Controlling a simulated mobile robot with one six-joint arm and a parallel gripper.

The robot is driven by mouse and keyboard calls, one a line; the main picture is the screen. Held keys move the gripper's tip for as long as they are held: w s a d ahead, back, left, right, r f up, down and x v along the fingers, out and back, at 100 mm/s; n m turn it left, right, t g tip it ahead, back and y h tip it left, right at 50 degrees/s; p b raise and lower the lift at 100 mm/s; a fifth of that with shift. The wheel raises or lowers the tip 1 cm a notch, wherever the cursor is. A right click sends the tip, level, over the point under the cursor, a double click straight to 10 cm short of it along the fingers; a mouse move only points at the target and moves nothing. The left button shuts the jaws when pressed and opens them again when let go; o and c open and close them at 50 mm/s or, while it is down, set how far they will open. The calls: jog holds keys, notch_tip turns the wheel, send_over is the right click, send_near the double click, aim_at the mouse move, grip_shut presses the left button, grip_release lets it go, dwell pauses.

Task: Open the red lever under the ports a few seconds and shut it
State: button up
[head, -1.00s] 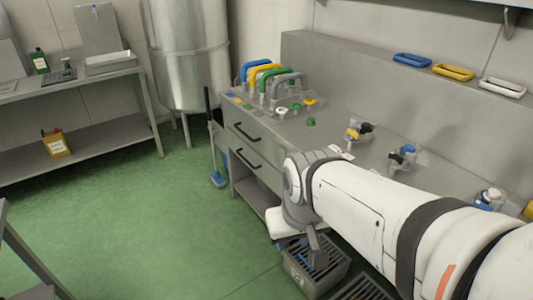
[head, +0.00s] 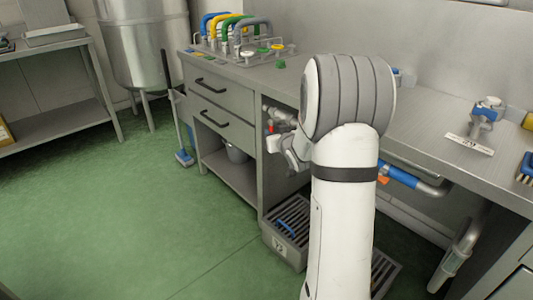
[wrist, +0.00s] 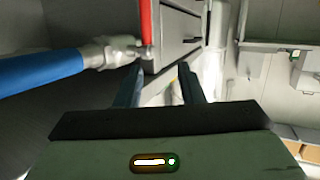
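The red lever (wrist: 146,25) shows in the wrist view as a narrow upright strip at the upper middle, beside a metal pipe fitting (wrist: 118,50). A blue-sleeved pipe (wrist: 40,70) runs into this fitting from the left. My gripper (wrist: 160,72) is open, its two dark fingers apart and nothing held. The lever's lower end appears just beyond the fingertips, nearer the left one; I cannot tell the distance. In the head view my arm hides the gripper and most of the pipe. A blue pipe section (head: 400,175) shows right of the arm under the bench.
The steel bench (head: 440,125) overhangs the pipes. A drawer cabinet (head: 222,105) stands left of my arm. A slatted grey crate (head: 285,232) lies on the floor below, beside my arm. A valve (head: 487,112) stands on the bench at right. Green floor at left is clear.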

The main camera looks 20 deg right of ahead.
jog(key=w+d+f+t+y+b, duration=0.2)
jog(key=w+d+f+t+b, duration=0.15)
jog(key=f, duration=0.45)
jog(key=shift+n+g, duration=0.35)
jog(key=shift+n, duration=0.05)
jog(key=w, duration=0.2)
jog(key=w+b, duration=0.1)
jog(key=w, duration=0.1)
jog(key=w+b, duration=0.1)
jog(key=w, duration=0.1)
jog(key=shift+w+a+f, duration=0.1)
jog(key=shift+w+a, duration=0.2)
jog(key=shift+a, duration=0.1)
grip_shut()
